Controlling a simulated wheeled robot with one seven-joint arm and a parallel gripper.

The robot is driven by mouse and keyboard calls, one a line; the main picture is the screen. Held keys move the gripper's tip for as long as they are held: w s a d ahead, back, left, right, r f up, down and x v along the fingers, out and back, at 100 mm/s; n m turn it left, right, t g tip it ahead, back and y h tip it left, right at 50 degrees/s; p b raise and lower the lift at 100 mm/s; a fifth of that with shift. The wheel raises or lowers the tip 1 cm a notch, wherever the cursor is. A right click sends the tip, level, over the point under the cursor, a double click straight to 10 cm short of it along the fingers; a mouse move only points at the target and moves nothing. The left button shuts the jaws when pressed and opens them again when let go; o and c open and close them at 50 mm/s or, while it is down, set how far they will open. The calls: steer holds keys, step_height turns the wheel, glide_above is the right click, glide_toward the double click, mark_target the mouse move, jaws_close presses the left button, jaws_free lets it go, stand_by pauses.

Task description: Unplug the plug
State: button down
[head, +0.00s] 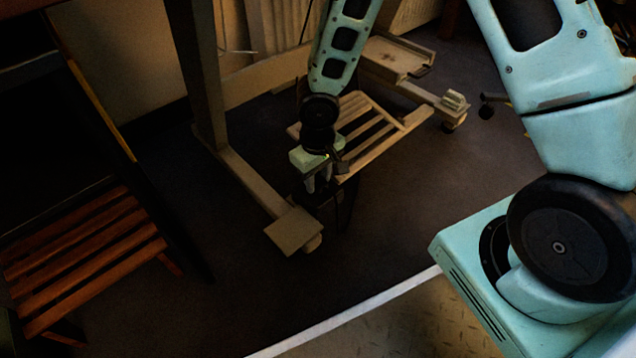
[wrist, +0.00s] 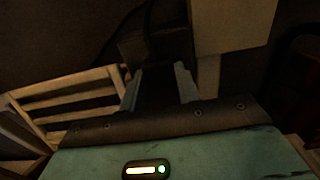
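My gripper (head: 318,184) points down at floor level, beside the frame of a wooden desk. In the wrist view its two pale fingers (wrist: 158,88) stand apart. The space between them is very dark, and I cannot make out a plug there. Just beyond the fingertips is a dim, dark box-like shape (wrist: 132,46), with a thin dark cord (wrist: 149,18) running up from near it. I cannot tell whether this is the plug or its socket. In the head view the gripper and the shade hide this spot.
The desk's foot (head: 294,231) lies close in front of my gripper, and its upright leg (head: 203,80) stands to the left. A slatted wooden piece (head: 375,137) is just right of the gripper. A slatted bench (head: 85,255) is at left.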

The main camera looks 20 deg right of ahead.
mark_target(318, 180)
steer(key=shift+r+p, duration=2.85)
steer(key=shift+r, duration=0.2)
